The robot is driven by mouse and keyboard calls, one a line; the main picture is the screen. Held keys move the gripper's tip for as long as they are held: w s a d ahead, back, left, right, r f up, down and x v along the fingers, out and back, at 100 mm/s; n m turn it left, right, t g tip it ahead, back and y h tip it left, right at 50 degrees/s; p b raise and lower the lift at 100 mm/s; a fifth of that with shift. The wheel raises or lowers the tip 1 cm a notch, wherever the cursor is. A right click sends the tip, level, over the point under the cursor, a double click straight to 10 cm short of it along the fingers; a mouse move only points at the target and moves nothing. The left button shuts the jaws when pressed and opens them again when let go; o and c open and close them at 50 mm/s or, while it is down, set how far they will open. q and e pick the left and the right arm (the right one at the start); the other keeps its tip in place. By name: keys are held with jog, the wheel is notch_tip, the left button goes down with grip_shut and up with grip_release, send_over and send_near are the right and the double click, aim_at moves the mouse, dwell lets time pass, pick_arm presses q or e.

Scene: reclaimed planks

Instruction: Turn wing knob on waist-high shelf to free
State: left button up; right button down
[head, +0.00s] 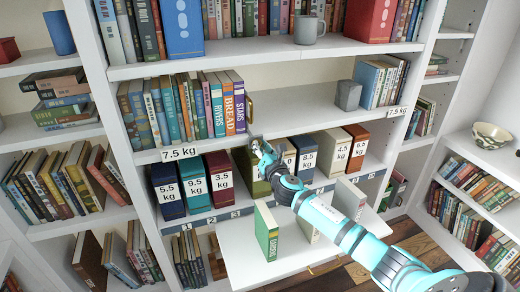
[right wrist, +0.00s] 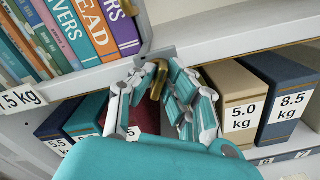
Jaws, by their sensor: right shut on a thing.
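The brass wing knob (right wrist: 158,80) hangs at the front edge of the waist-high shelf (right wrist: 225,38), below a small grey plate (right wrist: 166,52). My right gripper (right wrist: 158,98) is shut on the knob, with a finger on each side of it. In the head view my right gripper (head: 259,150) reaches up to the shelf edge from the lower right and hides most of the knob. The knob's exact angle is hard to tell. My left gripper is not in view.
Upright books (head: 185,108) stand on the shelf left of the knob, with a brass piece (head: 250,107) at their end. Below are several weight-labelled boxes (head: 168,190). A lower white board (head: 240,250) holds a green book (head: 266,231).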

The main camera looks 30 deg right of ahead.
jog(key=m, duration=1.1)
jog(key=shift+d+f+b, duration=0.1)
jog(key=shift+f+b, duration=0.05)
jog(key=shift+b, duration=0.15)
jog(key=shift+m, duration=0.4)
jog(key=c, duration=1.4)
grip_release()
jog(key=shift+s, duration=0.1)
jog(key=v, duration=1.2)
